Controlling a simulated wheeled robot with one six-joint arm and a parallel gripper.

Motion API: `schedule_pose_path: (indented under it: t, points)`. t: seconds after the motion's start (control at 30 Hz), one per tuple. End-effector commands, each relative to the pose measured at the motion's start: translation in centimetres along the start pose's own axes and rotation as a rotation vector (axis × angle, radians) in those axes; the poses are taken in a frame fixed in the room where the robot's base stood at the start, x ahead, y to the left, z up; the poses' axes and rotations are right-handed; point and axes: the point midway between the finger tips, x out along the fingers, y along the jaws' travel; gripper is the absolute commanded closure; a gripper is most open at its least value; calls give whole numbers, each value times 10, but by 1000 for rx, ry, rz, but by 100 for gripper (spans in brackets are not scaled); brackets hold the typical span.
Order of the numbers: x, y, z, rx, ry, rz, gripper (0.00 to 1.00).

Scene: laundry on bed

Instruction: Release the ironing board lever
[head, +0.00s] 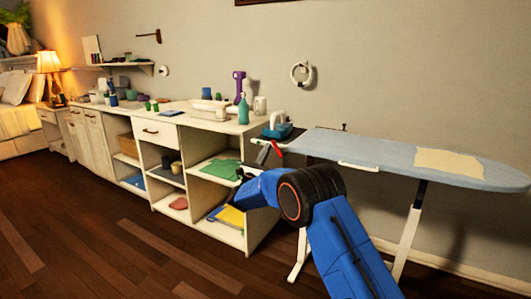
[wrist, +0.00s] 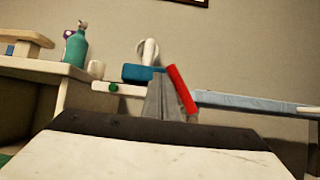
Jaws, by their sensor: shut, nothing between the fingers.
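The ironing board (head: 380,155) stands on the right with a pale blue top and white legs. Its red lever (head: 277,149) sticks out under the board's left end. In the wrist view the red lever (wrist: 182,90) leans just right of my gripper's (wrist: 166,82) grey fingers. The fingers are closed together with nothing between them. In the head view my gripper (head: 262,153) is just left of the lever. Whether the fingers touch the lever I cannot tell.
A blue and white iron (head: 279,127) rests at the board's left end. A white shelf unit (head: 232,129) with bottles and a green spray bottle (head: 244,110) stands close on the left. A cream cloth (head: 450,162) lies on the board. Wooden floor is clear at lower left.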

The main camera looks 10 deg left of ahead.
Motion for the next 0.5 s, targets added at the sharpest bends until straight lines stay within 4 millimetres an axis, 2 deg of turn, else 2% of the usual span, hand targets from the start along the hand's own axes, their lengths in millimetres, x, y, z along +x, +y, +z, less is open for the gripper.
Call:
schedule_pose_path:
  t: [0.5]
  points:
    - [5, -6, 8, 0, 0, 0, 100]
